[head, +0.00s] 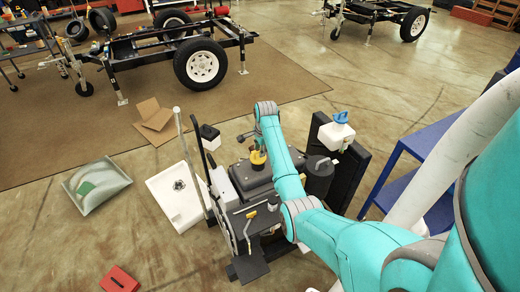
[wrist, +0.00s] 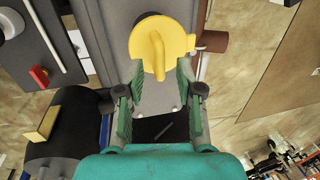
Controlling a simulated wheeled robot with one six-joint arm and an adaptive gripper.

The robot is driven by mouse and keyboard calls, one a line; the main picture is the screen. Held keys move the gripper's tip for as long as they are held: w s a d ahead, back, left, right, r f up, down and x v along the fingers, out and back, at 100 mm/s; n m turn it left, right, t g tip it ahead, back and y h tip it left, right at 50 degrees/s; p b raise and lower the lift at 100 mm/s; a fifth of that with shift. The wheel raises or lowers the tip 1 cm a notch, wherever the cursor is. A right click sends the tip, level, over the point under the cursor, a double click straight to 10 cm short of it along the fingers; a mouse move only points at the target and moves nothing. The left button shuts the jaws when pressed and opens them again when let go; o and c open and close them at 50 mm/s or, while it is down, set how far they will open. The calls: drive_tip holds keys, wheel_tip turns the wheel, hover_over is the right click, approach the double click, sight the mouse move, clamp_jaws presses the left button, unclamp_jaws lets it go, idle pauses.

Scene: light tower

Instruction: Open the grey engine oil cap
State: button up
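A yellow round cap with a raised bar handle (wrist: 160,45) sits on a dark grey housing (wrist: 110,30) in the wrist view. It also shows as a small yellow spot (head: 258,158) on the engine unit in the head view. No cap that I can surely call grey stands out. A pale grey round part (wrist: 10,22) is cut off at the wrist view's upper left. My gripper (wrist: 160,70) is open, its green-padded fingertips near the yellow cap's lower edge, either side of the handle's lower end. I cannot tell whether they touch the cap. The gripper is partly hidden in the head view (head: 259,147).
A white bottle with a blue top (head: 337,130) stands right of my forearm. A blue shelf (head: 410,160) stands right.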

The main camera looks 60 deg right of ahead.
clamp_jaws()
drive_tip(key=shift+w+d+r, duration=0.1)
